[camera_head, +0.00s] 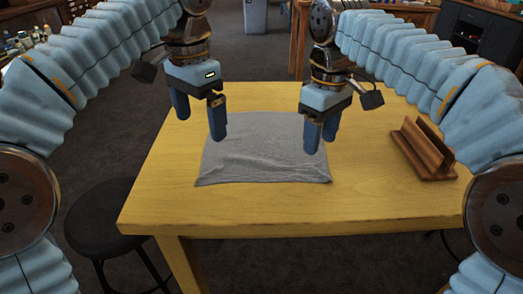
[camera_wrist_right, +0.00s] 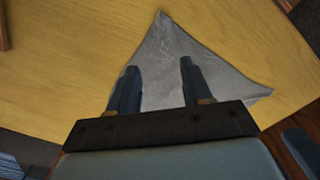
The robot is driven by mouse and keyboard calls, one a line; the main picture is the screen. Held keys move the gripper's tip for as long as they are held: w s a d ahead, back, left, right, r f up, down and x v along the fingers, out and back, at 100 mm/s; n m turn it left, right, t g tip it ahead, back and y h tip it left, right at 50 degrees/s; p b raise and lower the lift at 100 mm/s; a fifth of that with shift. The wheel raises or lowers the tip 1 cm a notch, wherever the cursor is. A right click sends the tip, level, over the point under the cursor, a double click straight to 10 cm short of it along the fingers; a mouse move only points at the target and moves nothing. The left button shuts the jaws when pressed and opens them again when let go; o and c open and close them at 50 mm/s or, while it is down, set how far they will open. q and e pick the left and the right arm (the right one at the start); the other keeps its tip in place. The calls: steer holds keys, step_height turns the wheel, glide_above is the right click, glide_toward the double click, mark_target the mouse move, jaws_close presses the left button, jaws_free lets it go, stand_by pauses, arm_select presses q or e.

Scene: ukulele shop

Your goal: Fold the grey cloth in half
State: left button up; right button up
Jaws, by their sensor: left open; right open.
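The grey cloth (camera_head: 262,158) lies spread on the wooden table with some wrinkles, its near edge towards me. My left gripper (camera_head: 199,122) is open and empty above the cloth's far left side. My right gripper (camera_head: 320,134) is open and empty above the cloth's right side. The right wrist view shows the grey cloth (camera_wrist_right: 172,55) below and between the open fingers of my right gripper (camera_wrist_right: 156,82). The fingers hide part of the cloth. I cannot tell the exact height of the fingertips over it.
The yellow wooden table (camera_head: 300,210) is bare in front of the cloth. A brown wooden stand (camera_head: 424,150) is on the table's right side. A dark round stool (camera_head: 105,215) stands at the table's left. Shelves and a counter are farther back.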

steer(key=shift+o, duration=1.4)
steer(key=shift+o, duration=0.4)
steer(key=o, duration=0.5)
steer(key=shift+r, duration=2.8)
